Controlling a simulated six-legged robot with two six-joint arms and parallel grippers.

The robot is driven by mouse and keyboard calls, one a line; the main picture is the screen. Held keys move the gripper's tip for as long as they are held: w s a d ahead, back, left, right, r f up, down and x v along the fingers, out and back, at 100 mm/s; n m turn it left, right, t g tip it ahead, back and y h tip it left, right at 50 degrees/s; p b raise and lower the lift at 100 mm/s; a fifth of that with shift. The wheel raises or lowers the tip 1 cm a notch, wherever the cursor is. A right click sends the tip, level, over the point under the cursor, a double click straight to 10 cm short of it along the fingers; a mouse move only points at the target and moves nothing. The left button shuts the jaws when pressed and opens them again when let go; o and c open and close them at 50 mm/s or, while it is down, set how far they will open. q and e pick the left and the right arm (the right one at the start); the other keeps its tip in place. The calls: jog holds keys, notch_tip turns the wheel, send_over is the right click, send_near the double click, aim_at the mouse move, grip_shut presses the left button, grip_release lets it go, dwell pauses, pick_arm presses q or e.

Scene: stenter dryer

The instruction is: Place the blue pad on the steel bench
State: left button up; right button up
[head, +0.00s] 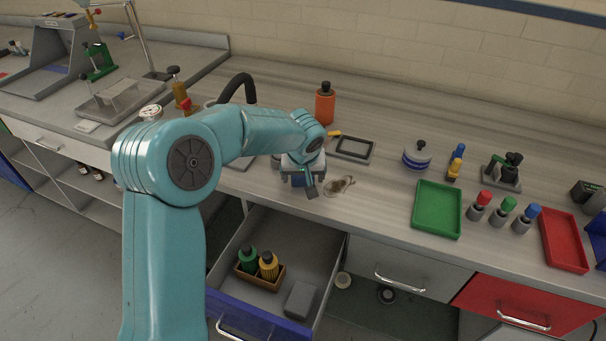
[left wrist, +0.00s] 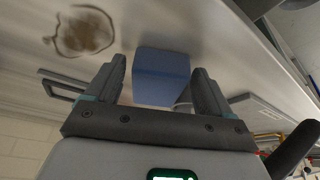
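The blue pad (left wrist: 161,78) is a small blue block in the left wrist view, between the two fingers of my left gripper (left wrist: 158,85). The fingers stand apart, with a narrow gap showing beside the pad. In the head view my left gripper (head: 305,185) points down at the front edge of the steel bench (head: 372,205). Only a little blue (head: 297,181) shows beneath it there. The wrist hides most of the pad, and I cannot tell whether it touches the bench. My right gripper is in neither view.
An open drawer (head: 318,262) below holds a brown box (head: 262,281) with green and yellow bottles, and a grey block (head: 300,299). A brown stain (head: 341,186) lies right of the gripper. A black frame (head: 353,148), orange bottle (head: 325,104) and green tray (head: 437,210) stand on the bench.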

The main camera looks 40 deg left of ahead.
pick_arm(q)
jog(key=shift+o, duration=0.2)
jog(key=shift+r+p, duration=0.4)
jog(key=v, duration=1.1)
jog(key=shift+s+r+b, duration=0.2)
jog(key=shift+r+b, duration=0.1)
jog(key=shift+w, duration=0.1)
jog(key=shift+d, duration=0.1)
